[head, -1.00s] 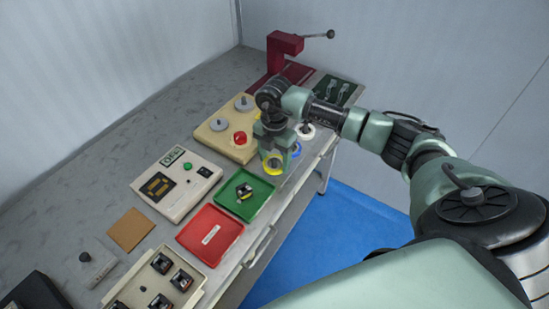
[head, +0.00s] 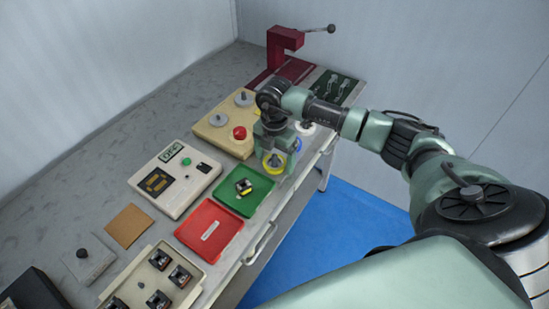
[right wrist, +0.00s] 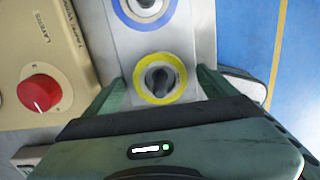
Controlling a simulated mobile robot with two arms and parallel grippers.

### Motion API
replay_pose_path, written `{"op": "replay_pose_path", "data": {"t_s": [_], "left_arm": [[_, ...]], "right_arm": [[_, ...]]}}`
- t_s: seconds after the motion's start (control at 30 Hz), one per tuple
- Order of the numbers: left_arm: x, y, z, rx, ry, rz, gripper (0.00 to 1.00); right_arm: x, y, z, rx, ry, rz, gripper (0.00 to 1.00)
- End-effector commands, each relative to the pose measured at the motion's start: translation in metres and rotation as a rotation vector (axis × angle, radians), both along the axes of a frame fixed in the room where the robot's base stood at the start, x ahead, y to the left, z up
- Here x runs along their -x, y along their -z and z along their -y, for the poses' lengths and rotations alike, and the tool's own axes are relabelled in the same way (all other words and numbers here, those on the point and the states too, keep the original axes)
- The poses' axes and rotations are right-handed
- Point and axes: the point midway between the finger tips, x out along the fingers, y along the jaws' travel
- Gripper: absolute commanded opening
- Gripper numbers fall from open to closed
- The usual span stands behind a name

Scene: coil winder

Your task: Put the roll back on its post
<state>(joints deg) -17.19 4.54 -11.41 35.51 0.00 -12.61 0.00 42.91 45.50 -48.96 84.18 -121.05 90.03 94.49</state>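A yellow roll (right wrist: 160,78) shows in the right wrist view with a dark post standing up through its middle; it also shows in the head view (head: 273,164). My right gripper (head: 277,165) is low over the bench's front edge, with one finger on each side of the yellow roll. In the right wrist view the fingers (right wrist: 160,83) are apart, with narrow gaps between them and the roll. A blue roll (right wrist: 143,50) lies just beyond it, around a grey post. A white roll (head: 307,127) is farther back, partly hidden by my arm. My left gripper is out of view.
A beige box with a red knob (right wrist: 40,92) stands close beside the gripper. A green tray (head: 230,201) and a red tray (head: 196,243) lie nearer. A dark red press (head: 283,44) is at the back. The blue floor (head: 345,235) beside the bench is clear.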

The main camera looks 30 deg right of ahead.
Motion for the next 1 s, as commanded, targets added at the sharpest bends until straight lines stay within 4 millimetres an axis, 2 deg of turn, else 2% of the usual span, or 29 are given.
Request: {"op": "replay_pose_path", "data": {"t_s": [0.17,0.6,0.73,1.0], "left_arm": [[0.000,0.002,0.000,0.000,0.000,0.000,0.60],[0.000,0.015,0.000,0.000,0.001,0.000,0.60],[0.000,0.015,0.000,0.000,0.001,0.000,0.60],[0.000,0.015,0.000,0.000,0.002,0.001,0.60]], "right_arm": [[-0.001,-0.006,0.000,0.001,0.000,0.001,0.87],[-0.001,-0.071,0.000,0.001,0.001,0.001,0.87],[0.000,-0.077,0.000,0.001,0.000,0.000,0.87],[0.000,-0.078,0.000,0.000,0.000,0.000,0.87]]}}
